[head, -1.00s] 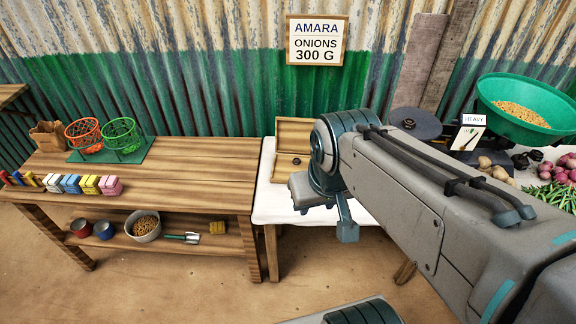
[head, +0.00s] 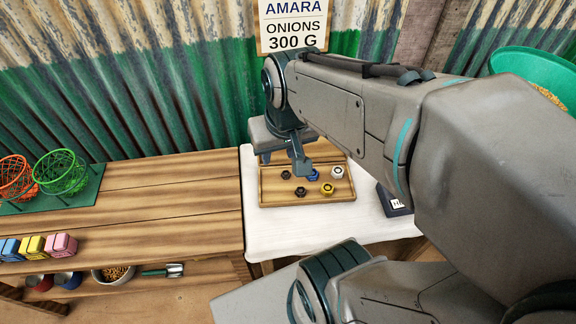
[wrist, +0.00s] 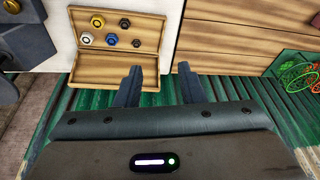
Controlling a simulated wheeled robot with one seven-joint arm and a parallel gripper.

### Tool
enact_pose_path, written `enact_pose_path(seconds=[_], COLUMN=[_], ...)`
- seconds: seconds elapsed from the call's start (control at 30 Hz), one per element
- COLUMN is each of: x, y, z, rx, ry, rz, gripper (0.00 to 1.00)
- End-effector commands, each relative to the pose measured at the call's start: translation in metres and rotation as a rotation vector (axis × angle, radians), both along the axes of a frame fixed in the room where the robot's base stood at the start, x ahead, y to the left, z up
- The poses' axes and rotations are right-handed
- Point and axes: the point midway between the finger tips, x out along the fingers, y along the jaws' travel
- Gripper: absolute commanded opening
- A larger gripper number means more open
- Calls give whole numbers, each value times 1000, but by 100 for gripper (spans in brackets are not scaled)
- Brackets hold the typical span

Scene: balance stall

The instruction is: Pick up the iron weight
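An open wooden box (head: 265,190) on the white-covered table holds several small weights. Two are dark and iron-like: one (head: 286,175) at the back left and one (head: 301,191) nearer the front. They also show in the wrist view, as a dark weight (wrist: 124,22) and another (wrist: 136,43). Beside them are a blue weight (head: 313,175), a silver one (head: 337,172) and a yellow one (head: 327,189). I cannot tell for certain which is the iron weight. My gripper (wrist: 160,82) is open and empty, above the back part of the box and off to its side.
A wooden bench (head: 170,195) stands left of the white table (head: 290,225), with wire baskets (head: 62,172) and colored blocks on it. The corrugated wall (head: 150,80) is close behind.

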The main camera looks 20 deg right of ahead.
Motion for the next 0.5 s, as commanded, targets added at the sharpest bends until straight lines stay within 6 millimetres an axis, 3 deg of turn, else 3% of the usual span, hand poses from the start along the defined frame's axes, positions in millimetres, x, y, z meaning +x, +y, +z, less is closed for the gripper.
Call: enact_pose_path(seconds=[0.03, 0.3, 0.5], x=[10, 65, 89], y=[-6, -52, -93], z=[-19, -103, -166], rx=[21, 124, 161], ry=[27, 130, 190], rz=[-50, -375, -599], gripper=[35, 35, 35])
